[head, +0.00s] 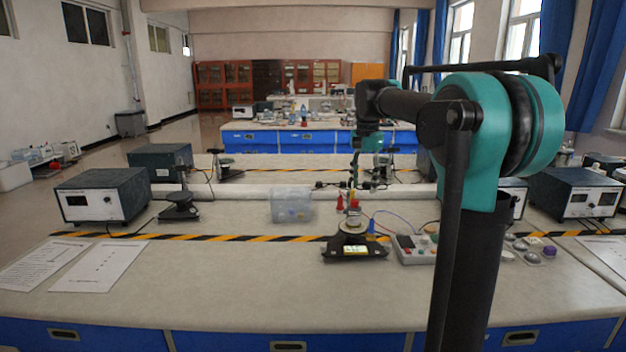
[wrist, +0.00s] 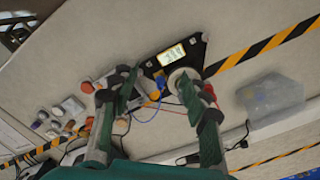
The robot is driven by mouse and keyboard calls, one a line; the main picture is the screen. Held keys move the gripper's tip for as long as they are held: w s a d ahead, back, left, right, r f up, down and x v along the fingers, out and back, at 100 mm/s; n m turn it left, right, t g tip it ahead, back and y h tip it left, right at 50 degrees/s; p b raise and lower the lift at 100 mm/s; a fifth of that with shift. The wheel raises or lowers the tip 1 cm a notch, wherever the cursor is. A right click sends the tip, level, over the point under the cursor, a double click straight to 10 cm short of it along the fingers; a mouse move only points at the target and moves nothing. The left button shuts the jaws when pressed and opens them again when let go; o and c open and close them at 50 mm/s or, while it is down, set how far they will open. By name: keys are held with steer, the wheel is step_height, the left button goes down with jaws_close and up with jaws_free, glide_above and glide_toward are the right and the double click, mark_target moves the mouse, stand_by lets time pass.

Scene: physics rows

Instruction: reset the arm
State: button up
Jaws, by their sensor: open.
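My arm reaches forward over the lab bench from the right side of the head view. My gripper (head: 364,184) hangs pointing down above the bench, behind a black-based instrument with a lit display (head: 355,252). In the wrist view my gripper (wrist: 158,90) has its two green and black fingers spread apart, with nothing held between them. The black instrument also shows in the wrist view (wrist: 172,58), beyond the fingertips. Red and blue plugs or wires show between and behind the fingers. My arm hides part of the bench's right side in the head view.
A clear plastic box (head: 291,205) stands left of the instrument. A grey control box with knobs (head: 414,249) stands to its right. Dark power units (head: 103,196) (head: 574,193) stand at both sides. Papers (head: 100,266) lie front left. The bench's front middle is clear.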

steer(key=s+d+f+n+t, duration=0.1)
steer(key=s+f+n, duration=0.1)
steer(key=s+f, duration=0.7)
steer(key=s+d+f+n+t, duration=0.1)
steer(key=s+f+n, duration=0.2)
steer(key=s+f, duration=0.6)
steer(key=s+d+f+n+t, duration=0.2)
steer(key=s+f+n, duration=0.1)
steer(key=s+f, duration=0.6)
step_height(320, 180, down, 3)
